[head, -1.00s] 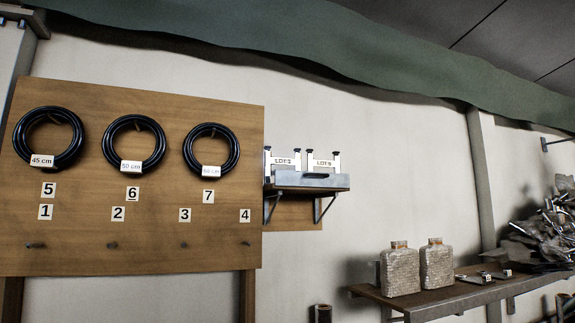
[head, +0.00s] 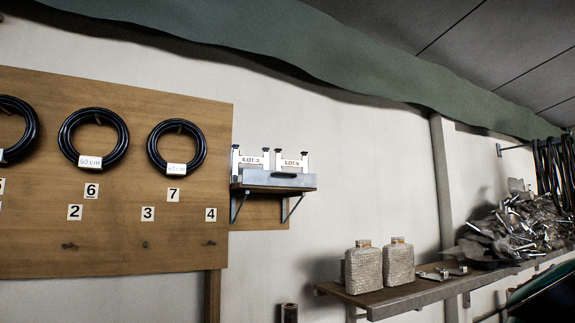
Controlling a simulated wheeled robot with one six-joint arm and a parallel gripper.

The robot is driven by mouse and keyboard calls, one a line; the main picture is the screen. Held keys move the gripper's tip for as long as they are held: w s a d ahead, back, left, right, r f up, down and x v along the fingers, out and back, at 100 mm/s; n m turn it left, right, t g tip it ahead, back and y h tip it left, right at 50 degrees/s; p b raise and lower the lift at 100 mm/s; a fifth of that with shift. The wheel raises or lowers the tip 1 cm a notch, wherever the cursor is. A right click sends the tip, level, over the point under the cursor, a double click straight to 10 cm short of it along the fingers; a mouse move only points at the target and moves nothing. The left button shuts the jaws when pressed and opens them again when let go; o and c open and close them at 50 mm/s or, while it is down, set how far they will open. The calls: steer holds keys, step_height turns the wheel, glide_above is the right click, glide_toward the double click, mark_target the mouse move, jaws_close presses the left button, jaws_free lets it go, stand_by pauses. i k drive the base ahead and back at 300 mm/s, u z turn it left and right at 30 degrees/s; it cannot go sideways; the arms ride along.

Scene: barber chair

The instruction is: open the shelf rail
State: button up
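A small wall shelf (head: 262,189) is fixed to the wall just right of the wooden board in the head view. A pale grey rail (head: 290,180) runs along its front edge, with a small dark part at its middle. The rail stands up in front of two white pieces, labelled LOT 3 (head: 252,161) and what looks like LOT 5 or 6 (head: 292,163). Their lower parts are hidden behind the rail. Two brackets hold the shelf from below. My gripper is not in view.
The wooden board (head: 120,225) carries black coils (head: 94,138), numbered labels and pegs. A lower shelf (head: 385,300) at right holds two woven-looking bottles (head: 363,268) and a heap of crumpled, shiny material (head: 510,230). Bare wall lies between the two shelves.

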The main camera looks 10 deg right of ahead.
mark_target(250, 177)
steer(key=k, duration=0.45)
steer(key=u, duration=0.55)
steer(key=i, duration=1.05)
steer(key=z, duration=0.7)
steer(key=i, duration=0.65)
steer(key=z, duration=0.5)
